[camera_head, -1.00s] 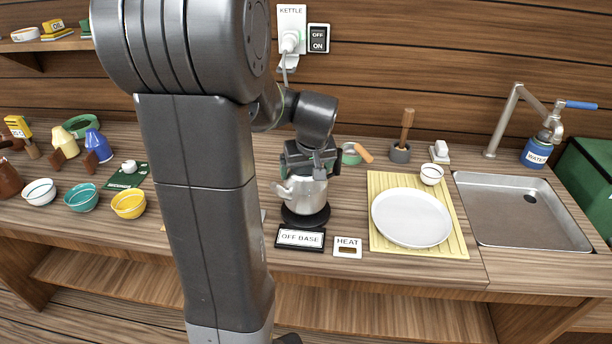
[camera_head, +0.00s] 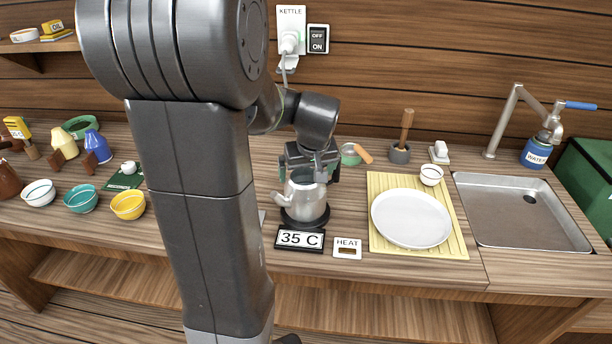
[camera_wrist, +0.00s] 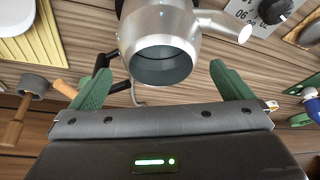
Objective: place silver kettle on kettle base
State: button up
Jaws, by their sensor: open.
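The silver kettle (camera_head: 306,200) stands upright on the round black kettle base (camera_head: 305,221) in the head view. The display (camera_head: 300,239) in front of the base reads 35 C. My gripper (camera_head: 311,172) is at the back of the kettle, near its top. In the wrist view my gripper (camera_wrist: 165,88) is open, with green fingers spread apart, and the kettle's open mouth (camera_wrist: 161,62) lies just beyond and between them. The dark handle (camera_wrist: 103,70) shows between the fingers, toward the left one, and neither finger appears closed on it.
A HEAT switch (camera_head: 347,248) lies right of the display. A white plate (camera_head: 411,217) on a yellow mat (camera_head: 455,245) and a sink (camera_head: 520,210) are to the right. Bowls (camera_head: 81,198) stand at left.

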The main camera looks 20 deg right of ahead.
jog(key=v, duration=0.9)
jog(key=shift+a, duration=0.1)
